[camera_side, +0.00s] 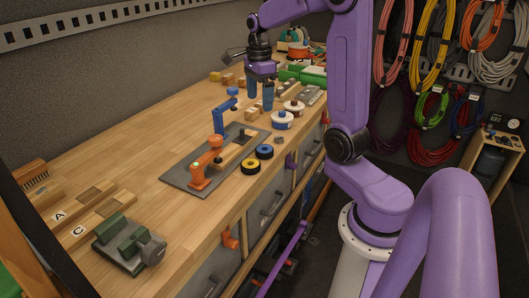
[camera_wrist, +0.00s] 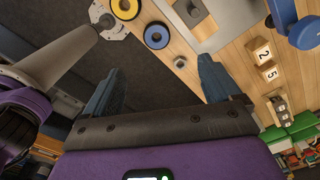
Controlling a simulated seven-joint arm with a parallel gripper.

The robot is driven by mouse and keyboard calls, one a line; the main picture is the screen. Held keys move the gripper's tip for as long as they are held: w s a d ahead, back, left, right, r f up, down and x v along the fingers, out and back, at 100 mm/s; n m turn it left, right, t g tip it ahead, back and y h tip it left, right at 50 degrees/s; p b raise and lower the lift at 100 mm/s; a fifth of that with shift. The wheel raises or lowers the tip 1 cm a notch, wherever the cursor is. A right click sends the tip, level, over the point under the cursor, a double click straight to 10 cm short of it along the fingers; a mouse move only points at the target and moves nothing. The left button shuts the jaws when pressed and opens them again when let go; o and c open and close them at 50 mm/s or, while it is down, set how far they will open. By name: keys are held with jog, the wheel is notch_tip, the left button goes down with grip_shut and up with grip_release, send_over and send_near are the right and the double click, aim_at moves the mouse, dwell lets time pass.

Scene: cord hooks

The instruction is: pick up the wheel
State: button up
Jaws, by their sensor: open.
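Two round wheel-like discs lie flat near the bench's front edge, and I cannot tell which is the task's wheel. One is yellow with a dark centre (camera_side: 250,166); it also shows at the top of the wrist view (camera_wrist: 156,37). My gripper (camera_side: 260,93) is open and empty above the bench, farther back than both discs. Its blue fingers stand wide apart in the wrist view (camera_wrist: 157,85), with no disc between them.
A grey plate (camera_side: 178,176) carries an orange clamp (camera_side: 205,168) and a blue clamp (camera_side: 220,115) beside the discs.

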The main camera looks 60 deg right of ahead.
send_over(263, 145)
jog(key=a, duration=0.2)
notch_tip(263, 145, down, 11)
jog(key=shift+s+f, duration=0.1)
jog(key=shift+f, duration=0.1)
jog(key=f, duration=0.2)
jog(key=s+f, duration=0.1)
jog(key=shift+f, duration=0.4)
jog(key=shift+w+f, duration=0.1)
jog(key=shift+f, duration=0.6)
jog(key=c, duration=1.2)
